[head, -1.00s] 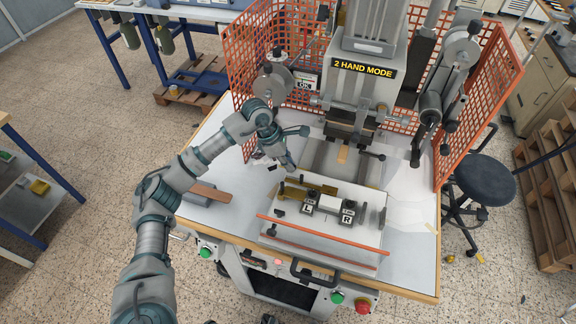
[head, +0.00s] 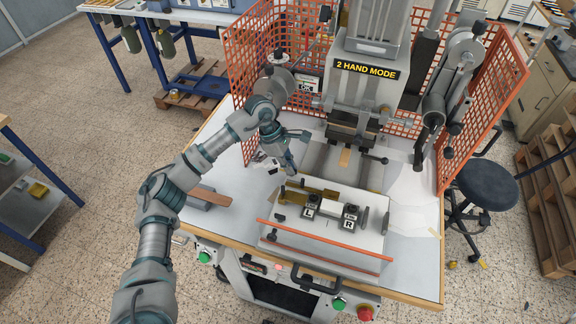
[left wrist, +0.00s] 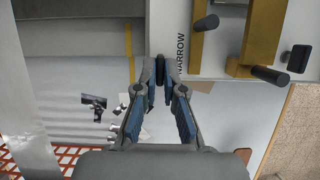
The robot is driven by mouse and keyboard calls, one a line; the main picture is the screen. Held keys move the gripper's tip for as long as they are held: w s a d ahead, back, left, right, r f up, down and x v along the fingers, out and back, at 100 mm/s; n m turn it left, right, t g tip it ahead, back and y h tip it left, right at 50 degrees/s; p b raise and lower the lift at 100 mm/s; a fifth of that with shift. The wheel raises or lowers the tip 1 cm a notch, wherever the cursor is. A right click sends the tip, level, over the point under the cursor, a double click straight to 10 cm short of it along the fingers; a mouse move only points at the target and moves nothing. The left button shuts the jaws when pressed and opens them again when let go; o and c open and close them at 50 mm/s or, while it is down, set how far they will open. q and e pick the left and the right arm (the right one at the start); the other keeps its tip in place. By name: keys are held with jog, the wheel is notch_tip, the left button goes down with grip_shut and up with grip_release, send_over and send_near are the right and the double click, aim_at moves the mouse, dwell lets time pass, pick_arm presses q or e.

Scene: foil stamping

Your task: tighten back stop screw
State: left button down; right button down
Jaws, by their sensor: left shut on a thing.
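The white fixture plate (head: 330,236) lies on the press table, with brass-coloured bars (head: 318,190) along its back and dark blocks marked L (head: 310,205) and R (head: 349,220). My left gripper (head: 291,170) is at the plate's back left corner, pointing down. In the left wrist view its fingertips (left wrist: 161,78) are closed on a small dark screw knob (left wrist: 160,66) at the plate's edge, beside the word NARROW. The fingers hide most of the knob. Other black knobs (left wrist: 207,22) stand on the brass bars. My right gripper is in neither view.
The stamping press (head: 362,75) stands behind the plate, inside orange mesh guards (head: 258,65). A grey block with a brown top (head: 208,198) lies left of the plate. Table space is clear at the front left.

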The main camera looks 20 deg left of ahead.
pick_arm(q)
jog(key=c, duration=1.3)
grip_release()
jog(key=shift+d+f, duration=0.15)
jog(key=shift+d, duration=0.2)
jog(key=v, duration=0.7)
jog(key=shift+w+r, duration=0.15)
jog(key=shift+r, duration=0.1)
